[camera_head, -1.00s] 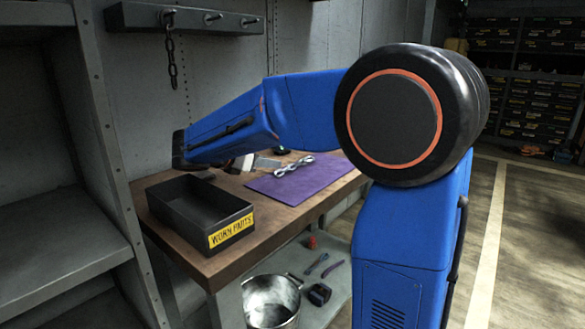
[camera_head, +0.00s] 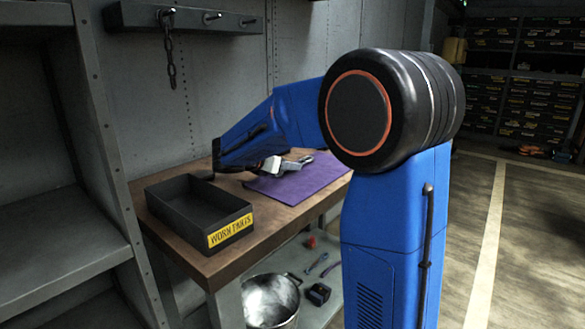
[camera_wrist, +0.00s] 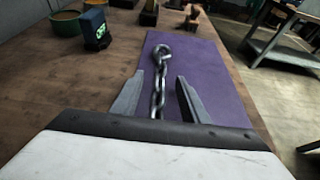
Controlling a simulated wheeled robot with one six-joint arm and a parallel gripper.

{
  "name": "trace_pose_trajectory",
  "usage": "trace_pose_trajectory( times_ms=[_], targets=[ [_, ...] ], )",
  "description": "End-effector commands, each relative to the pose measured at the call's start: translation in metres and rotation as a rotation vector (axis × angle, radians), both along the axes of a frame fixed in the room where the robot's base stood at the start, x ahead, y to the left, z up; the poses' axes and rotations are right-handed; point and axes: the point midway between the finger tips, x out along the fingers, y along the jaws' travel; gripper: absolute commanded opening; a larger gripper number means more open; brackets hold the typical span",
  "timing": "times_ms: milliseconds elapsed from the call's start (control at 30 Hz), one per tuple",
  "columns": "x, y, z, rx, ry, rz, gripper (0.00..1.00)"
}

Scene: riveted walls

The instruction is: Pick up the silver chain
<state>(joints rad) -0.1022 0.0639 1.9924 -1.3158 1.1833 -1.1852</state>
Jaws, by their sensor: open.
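The silver chain (camera_wrist: 158,92) lies on the purple mat (camera_wrist: 212,75) in the wrist view, running lengthwise with a larger ring at its far end. My gripper (camera_wrist: 159,76) is open, with one finger on each side of the chain. The chain's near end is hidden by the gripper body. I cannot tell how high the fingers are above the mat. In the head view, my gripper (camera_head: 290,163) is over the left part of the mat (camera_head: 300,185), and hides most or all of the chain.
A black tray labelled "WORN PARTS" (camera_head: 226,232) stands at the workbench's near left. A dark chain (camera_head: 171,60) hangs from a wall rail. A bucket (camera_head: 271,302) and tools sit on the lower shelf. A device with a lit display (camera_wrist: 96,30) stands left of the mat.

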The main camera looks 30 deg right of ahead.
Motion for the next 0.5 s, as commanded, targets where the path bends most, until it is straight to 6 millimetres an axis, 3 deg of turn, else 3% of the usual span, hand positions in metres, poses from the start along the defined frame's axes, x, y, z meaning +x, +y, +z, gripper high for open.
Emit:
trace_pose_trajectory(
  times_ms=[100,300,500],
  targets=[
    [0.0026,-0.0096,-0.0038,0.0,0.001,-0.002,0.41],
    [0.0032,-0.0097,-0.0039,0.0,0.0,0.0,0.41],
    [0.0032,-0.0096,-0.0039,0.0,0.0,0.0,0.0]
  ],
)
